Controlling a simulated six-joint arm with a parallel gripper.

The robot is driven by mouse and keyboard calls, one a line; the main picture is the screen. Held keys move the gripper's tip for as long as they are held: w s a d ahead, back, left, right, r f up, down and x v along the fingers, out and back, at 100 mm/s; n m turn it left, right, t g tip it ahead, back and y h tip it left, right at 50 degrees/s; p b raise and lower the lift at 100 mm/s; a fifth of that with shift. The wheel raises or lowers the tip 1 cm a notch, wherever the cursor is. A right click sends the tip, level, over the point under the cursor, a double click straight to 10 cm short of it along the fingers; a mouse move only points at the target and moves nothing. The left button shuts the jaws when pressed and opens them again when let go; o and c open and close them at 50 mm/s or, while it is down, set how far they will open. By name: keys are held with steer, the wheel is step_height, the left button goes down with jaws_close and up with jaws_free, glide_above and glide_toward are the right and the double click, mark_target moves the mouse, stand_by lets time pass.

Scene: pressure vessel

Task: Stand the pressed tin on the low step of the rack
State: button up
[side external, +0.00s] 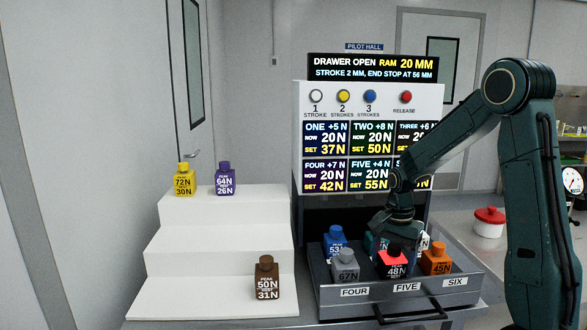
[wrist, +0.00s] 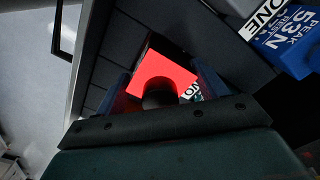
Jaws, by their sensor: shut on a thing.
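A red tin (side external: 392,264) marked 48N sits at place FIVE in the front row of the open drawer (side external: 470,285). My gripper (side external: 397,236) is directly above it, pointing down. In the wrist view, the tin's red top (wrist: 165,72) lies between the jaws of my gripper (wrist: 163,92), which are shut on it. The fingertips are mostly hidden in the side view. The white stepped rack (side external: 215,253) stands left of the drawer.
In the drawer, a grey tin (side external: 345,266) is left of the red one, an orange tin (side external: 437,260) right, and a blue tin (side external: 334,242) behind. Other tins behind my gripper are partly hidden. Yellow (side external: 185,181) and purple (side external: 225,180) tins stand on the top step.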

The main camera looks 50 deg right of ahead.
steer(key=shift+f, duration=0.15)
steer(key=o, duration=1.2)
step_height(320, 180, up, 14)
steer(key=shift+f, duration=0.15)
stand_by(0.4)
